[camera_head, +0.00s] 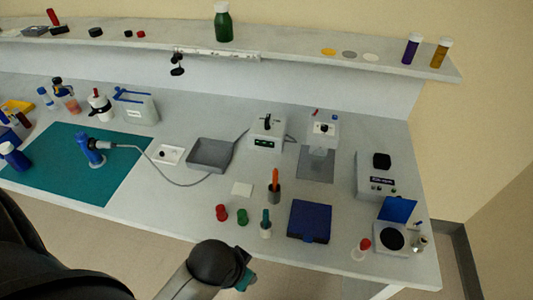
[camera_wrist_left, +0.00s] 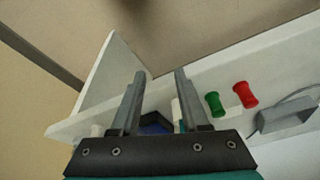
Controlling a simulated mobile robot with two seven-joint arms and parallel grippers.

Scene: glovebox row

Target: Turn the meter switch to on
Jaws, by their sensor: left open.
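A white meter-like box (camera_head: 265,133) with a green display on its front and a dark upright lever on top stands mid-bench in the head view. A second white box (camera_head: 377,178) with a dark display and a black knob stands farther right. I cannot tell for sure which carries the meter switch, or its setting. My left gripper (camera_head: 246,279) is low in front of the bench edge, well away from both boxes; its fingers are hidden there. In the left wrist view the left gripper (camera_wrist_left: 157,75) is open, with nothing between its fingers. My right gripper is not in view.
A red stopper (camera_head: 221,212), a green stopper (camera_head: 242,216) and a blue case (camera_head: 310,220) lie near the front edge. A grey tray (camera_head: 209,155) and a teal mat (camera_head: 52,165) are to the left. A shelf (camera_head: 290,61) runs along the back.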

